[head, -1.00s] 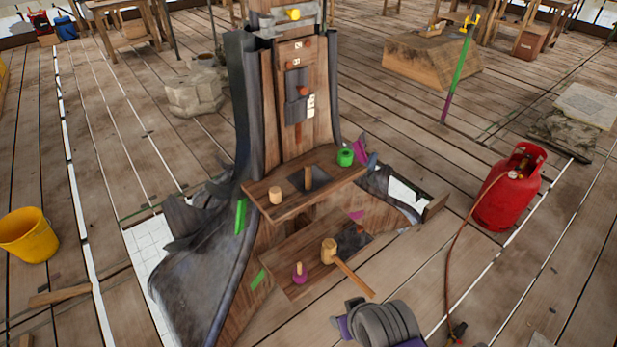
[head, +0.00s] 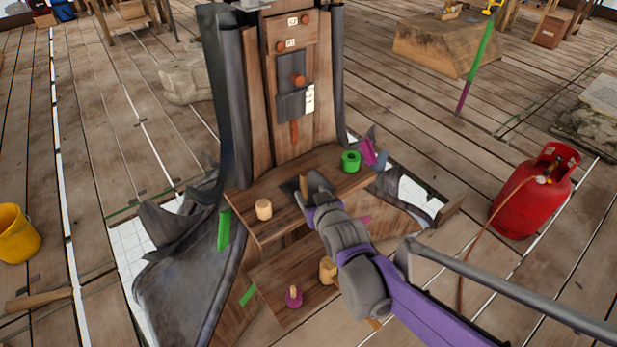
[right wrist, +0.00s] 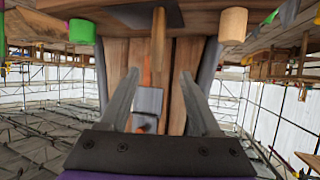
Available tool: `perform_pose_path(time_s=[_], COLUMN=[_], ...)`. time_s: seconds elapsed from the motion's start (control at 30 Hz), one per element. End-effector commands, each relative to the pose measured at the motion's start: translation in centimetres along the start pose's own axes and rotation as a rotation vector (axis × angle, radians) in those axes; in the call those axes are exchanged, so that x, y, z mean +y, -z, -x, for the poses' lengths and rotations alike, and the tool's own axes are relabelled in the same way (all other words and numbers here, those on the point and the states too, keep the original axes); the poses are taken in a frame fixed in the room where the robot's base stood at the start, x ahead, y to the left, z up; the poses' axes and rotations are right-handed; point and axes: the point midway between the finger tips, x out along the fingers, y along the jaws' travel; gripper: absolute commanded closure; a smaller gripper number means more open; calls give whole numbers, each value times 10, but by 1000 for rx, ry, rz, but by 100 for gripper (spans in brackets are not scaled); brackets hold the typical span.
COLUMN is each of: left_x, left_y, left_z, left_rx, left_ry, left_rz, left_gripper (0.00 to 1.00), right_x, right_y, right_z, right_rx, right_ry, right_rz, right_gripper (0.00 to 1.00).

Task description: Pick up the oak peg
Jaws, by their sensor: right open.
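The oak peg, which I take to be the slim brown peg (head: 304,184), stands upright at a dark square plate (head: 289,188) on the upper wooden shelf. In the right wrist view, which is upside down, the peg (right wrist: 158,45) shows between and beyond the two fingers. My right gripper (head: 314,190) is open with its fingertips close to the peg; I cannot tell whether they touch it. Its hand hides part of the shelf's front. My left gripper is not in view.
A mallet (head: 327,270) and a purple-based peg (head: 293,297) are on the lower shelf. A red gas bottle (head: 535,190) stands right.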

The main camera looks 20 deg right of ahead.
Motion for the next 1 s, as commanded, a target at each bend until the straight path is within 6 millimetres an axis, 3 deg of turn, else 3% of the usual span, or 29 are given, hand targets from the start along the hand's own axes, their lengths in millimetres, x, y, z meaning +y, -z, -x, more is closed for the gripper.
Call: perform_pose_path(time_s=[0.4, 0.67, 1.0], left_x=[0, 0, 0], left_y=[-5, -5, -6], left_z=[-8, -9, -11], left_rx=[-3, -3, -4], left_ry=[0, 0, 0], left_rz=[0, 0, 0], left_gripper=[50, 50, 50], right_x=[-1, 0, 3], right_y=[6, 7, 9], right_z=[-54, -74, -117], right_rx=[42, 41, 41], right_ry=[3, 2, 3], right_rz=[1, 1, 1], right_gripper=[36, 36, 36])
